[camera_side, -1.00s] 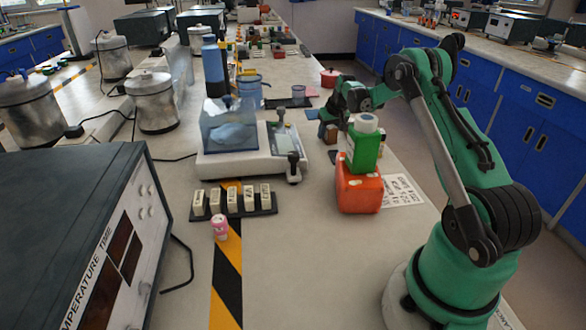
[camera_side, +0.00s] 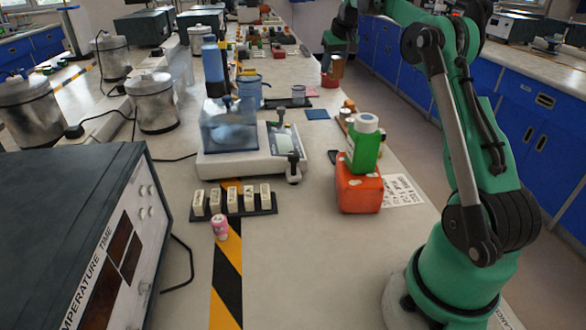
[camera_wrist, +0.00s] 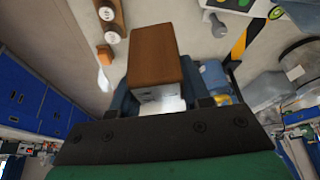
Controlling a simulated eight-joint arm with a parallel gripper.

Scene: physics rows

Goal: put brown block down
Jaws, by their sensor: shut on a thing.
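The brown block (camera_wrist: 156,55) fills the upper middle of the wrist view, between the two fingers of my gripper (camera_wrist: 160,95). My gripper is shut on it. In the side view my gripper (camera_side: 338,50) is raised at the far end of the arm. The brown block (camera_side: 336,66) hangs under it, in front of or above a red pot (camera_side: 329,80). I cannot tell the exact gap between block and pot. A pale patch shows at the block's lower end in the wrist view.
A green bottle (camera_side: 364,148) stands on an orange-red container (camera_side: 358,188) near my base. A balance (camera_side: 250,163) and a row of pale blocks (camera_side: 232,200) stand left. A flat blue square (camera_side: 317,115) lies beyond. Bench right of the balance is partly clear.

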